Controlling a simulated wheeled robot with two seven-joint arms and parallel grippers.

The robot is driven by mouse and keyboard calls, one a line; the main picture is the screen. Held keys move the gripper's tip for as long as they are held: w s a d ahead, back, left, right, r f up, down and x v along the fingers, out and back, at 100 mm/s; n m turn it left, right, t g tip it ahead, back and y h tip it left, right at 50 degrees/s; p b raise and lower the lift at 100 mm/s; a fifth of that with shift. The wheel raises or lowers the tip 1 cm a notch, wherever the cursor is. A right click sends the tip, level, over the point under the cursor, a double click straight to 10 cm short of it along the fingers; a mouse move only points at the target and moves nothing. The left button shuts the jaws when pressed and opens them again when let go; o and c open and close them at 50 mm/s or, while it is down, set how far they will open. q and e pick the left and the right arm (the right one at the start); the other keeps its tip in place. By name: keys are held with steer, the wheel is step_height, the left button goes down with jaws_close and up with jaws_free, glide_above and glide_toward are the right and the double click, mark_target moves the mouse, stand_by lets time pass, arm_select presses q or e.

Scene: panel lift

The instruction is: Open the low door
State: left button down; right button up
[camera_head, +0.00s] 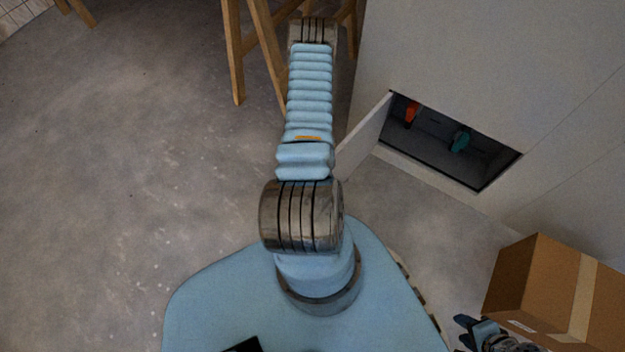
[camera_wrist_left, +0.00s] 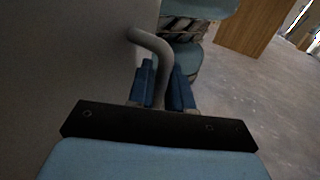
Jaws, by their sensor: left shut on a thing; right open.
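The low door (camera_head: 365,135) stands swung out from the pale cabinet wall, at an angle to its opening (camera_head: 450,140). Inside the opening are an orange item (camera_head: 411,113) and a teal item (camera_head: 460,140). In the left wrist view my left gripper (camera_wrist_left: 165,88) is shut on a curved grey handle (camera_wrist_left: 150,42), its blue fingers on either side of the bar. The door panel fills the left of that view. In the head view the left gripper is hidden. My right gripper (camera_head: 468,330) is at the lower right, open and empty, beside a cardboard box.
The cardboard box (camera_head: 522,275) stands on the floor at the right, near the cabinet wall (camera_head: 470,60). Wooden trestle legs (camera_head: 235,60) stand at the top. The concrete floor (camera_head: 120,170) on the left is clear.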

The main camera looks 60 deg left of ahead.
arm_select(q)
steer(key=shift+s+a+g, duration=0.1)
steer(key=shift+a+g, duration=0.2)
steer(key=shift+a, duration=0.3)
steer(key=c, duration=1.2)
jaws_free()
steer(key=shift+c, duration=0.2)
steer(key=b+v, duration=0.1)
steer(key=v, duration=1.1)
steer(key=shift+r, duration=0.1)
